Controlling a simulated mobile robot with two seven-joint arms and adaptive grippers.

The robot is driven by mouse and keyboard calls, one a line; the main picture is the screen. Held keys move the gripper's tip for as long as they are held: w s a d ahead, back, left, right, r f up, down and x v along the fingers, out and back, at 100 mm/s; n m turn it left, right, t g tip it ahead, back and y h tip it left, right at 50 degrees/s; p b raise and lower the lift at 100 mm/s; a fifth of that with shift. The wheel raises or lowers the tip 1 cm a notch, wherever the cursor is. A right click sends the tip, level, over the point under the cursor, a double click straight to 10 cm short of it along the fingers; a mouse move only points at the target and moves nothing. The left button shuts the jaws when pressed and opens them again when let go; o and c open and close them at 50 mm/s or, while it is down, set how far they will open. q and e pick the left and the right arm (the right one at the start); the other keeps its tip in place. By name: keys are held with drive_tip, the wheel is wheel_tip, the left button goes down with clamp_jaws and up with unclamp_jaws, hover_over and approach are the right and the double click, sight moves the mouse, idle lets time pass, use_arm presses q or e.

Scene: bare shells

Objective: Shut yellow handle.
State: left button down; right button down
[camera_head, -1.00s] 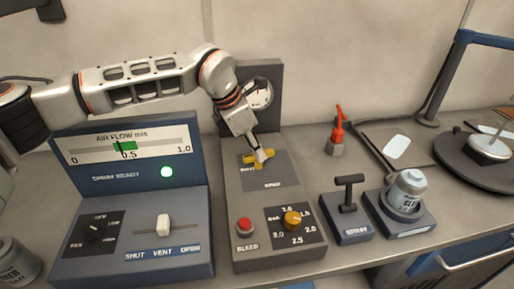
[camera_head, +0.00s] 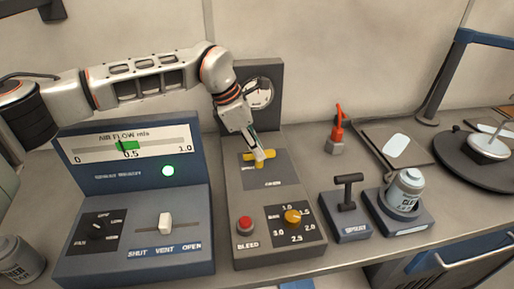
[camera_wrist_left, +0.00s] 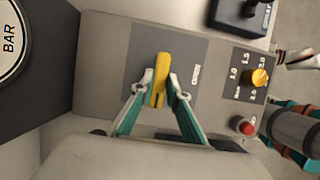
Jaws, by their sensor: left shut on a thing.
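The yellow handle (camera_head: 265,155) sits on a dark grey plate on top of the grey console in the middle. In the head view it lies roughly crosswise on the plate, with OPEN printed on its near side. My left gripper (camera_head: 258,153) reaches down to it from above and partly hides it. In the left wrist view the yellow handle (camera_wrist_left: 159,72) stands between the two fingertips of my left gripper (camera_wrist_left: 160,91), which is shut on it from both sides. The second word on the plate is mostly hidden. My right gripper does not show clearly.
On the same console are a red BLEED button (camera_head: 245,224), a yellow knob (camera_head: 292,216) and a gauge (camera_head: 259,93) at the back. A blue air-flow unit (camera_head: 130,240) stands to the left. A black T-handle (camera_head: 348,190) and a canister (camera_head: 405,190) stand to the right.

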use_arm(q)
drive_tip(key=c, duration=2)
unclamp_jaws()
drive_tip(key=shift+o, duration=0.2)
drive_tip(key=v, duration=1.2)
